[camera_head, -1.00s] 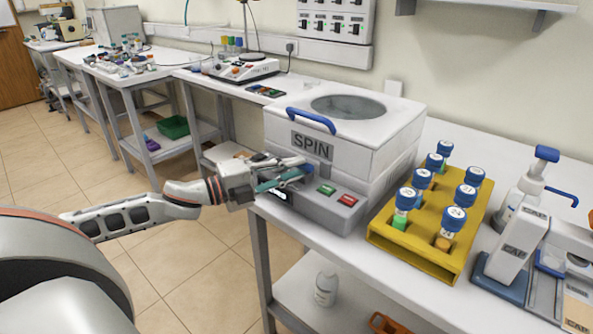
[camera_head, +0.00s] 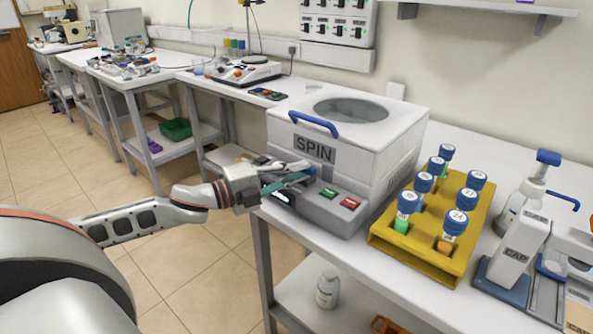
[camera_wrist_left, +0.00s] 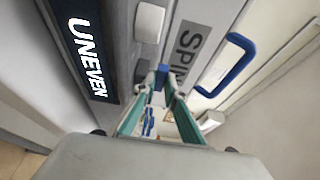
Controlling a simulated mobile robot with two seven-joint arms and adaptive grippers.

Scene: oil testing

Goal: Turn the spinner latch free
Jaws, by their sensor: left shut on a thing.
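The spinner is a white box with a SPIN label (camera_head: 315,149), a round window in its lid and a blue lid handle (camera_head: 313,122). Its lid is down. My left gripper (camera_head: 305,174) is at the spinner's front, below the label. It is shut on the small blue latch (camera_wrist_left: 160,72), which shows between the teal fingertips in the left wrist view. The fingers hide most of the latch in the head view. The spinner's display (camera_wrist_left: 88,58) reads UNEVEN in the wrist view. My right gripper is not in view.
A green button (camera_head: 328,193) and a red button (camera_head: 350,203) sit on the spinner's front panel, right of the gripper. A yellow rack (camera_head: 385,243) of blue-capped tubes stands to the right. A CAP device (camera_head: 511,245) is farther right. Open floor lies left of the bench.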

